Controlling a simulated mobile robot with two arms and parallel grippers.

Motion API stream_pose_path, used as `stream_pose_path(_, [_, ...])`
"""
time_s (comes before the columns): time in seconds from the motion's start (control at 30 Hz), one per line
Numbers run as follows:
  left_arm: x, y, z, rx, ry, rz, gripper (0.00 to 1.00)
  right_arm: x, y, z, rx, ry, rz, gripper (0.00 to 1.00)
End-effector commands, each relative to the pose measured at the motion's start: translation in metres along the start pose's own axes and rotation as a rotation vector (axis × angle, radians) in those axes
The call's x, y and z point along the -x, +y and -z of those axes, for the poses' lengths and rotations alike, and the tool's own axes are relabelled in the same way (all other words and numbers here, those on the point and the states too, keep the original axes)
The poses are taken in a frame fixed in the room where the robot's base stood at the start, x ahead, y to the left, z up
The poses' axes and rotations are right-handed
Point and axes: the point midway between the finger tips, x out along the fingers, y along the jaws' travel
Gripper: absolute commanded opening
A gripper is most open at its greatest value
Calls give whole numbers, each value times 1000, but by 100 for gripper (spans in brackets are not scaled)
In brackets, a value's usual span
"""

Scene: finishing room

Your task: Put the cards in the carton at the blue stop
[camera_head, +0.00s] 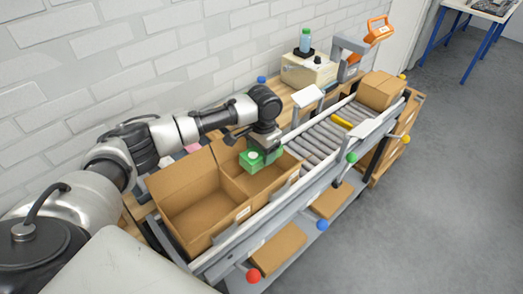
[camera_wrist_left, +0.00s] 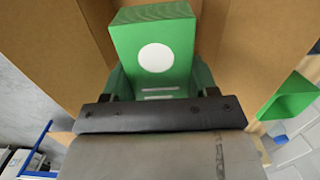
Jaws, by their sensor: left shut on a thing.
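My left gripper (camera_head: 262,148) is shut on a green card box (camera_head: 251,161) with a white round mark. It holds the box over the right-hand open carton (camera_head: 277,184). In the left wrist view the green box (camera_wrist_left: 155,45) fills the middle, with brown cardboard behind it. A second open carton (camera_head: 195,213) stands directly to the left and looks empty. A blue ball-ended stop (camera_head: 322,225) sticks out at the conveyor's near side. The bottom of the right-hand carton is partly hidden. My right gripper is not in view.
The roller conveyor (camera_head: 325,142) runs to a closed carton (camera_head: 381,90) at its far end. Red (camera_head: 254,275) and green (camera_head: 352,157) balls line its near side. Flat cartons lie on the lower shelf.

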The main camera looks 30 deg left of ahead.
Motion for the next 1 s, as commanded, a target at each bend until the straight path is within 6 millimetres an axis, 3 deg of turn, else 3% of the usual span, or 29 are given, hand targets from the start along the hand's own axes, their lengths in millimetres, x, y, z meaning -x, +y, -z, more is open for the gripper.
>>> stream_pose_path(0.6, [-44,0,1,1,1,-2,29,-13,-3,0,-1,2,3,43])
stream_pose_path(1.0, [-53,0,1,0,2,-1,29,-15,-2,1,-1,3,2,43])
